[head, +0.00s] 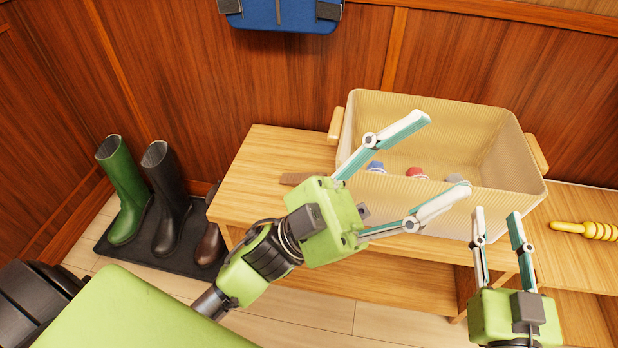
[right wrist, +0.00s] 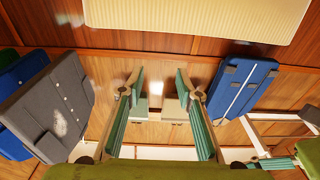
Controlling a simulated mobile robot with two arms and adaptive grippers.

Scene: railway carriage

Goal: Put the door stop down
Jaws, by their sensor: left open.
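A brown wedge, which looks like the door stop (head: 296,178), lies on the wooden bench (head: 262,160) left of the basket in the head view. Its right end is close to or hidden behind the body of my left gripper. My left gripper (head: 449,153) is wide open and empty, its fingers spread in front of and over the basket. My right gripper (head: 497,213) is open and empty in front of the basket's right part. In the right wrist view its fingers (right wrist: 158,78) stand apart with nothing between them.
A cream ribbed basket (head: 430,210) on the bench holds small blue, red and grey things. A yellow ribbed tool (head: 590,230) lies at the right. Boots (head: 125,190) stand on a black tray (head: 112,258) at the left. The bench's left part is mostly clear.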

